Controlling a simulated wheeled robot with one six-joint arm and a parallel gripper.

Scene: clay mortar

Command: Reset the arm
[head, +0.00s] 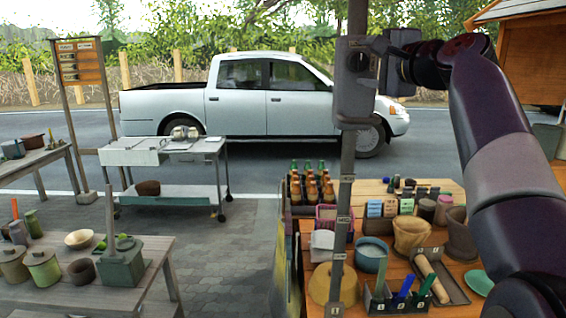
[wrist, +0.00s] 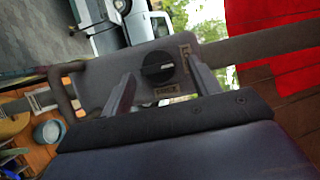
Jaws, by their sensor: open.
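My gripper (wrist: 158,78) is open in the wrist view. Its two grey fingers stand apart, one on each side of a round black knob (wrist: 157,67) on a grey box (wrist: 100,75). I cannot tell whether the fingers touch the knob or the box, and no object shows held between them. In the head view my arm reaches in from the right, bent at the top, with its end close to the right side of the grey box (head: 353,85). The box is fixed on an upright post (head: 346,200). Small labels beside the knob are too small to read.
Below the box, a wooden table (head: 388,262) holds bottles, pots, jars, a blue bowl (head: 371,254) and a tray. A cart (head: 170,190) and a wooden table (head: 150,260) stand left. A pickup truck (head: 265,100) is behind. Paving (head: 240,250) between the tables is clear.

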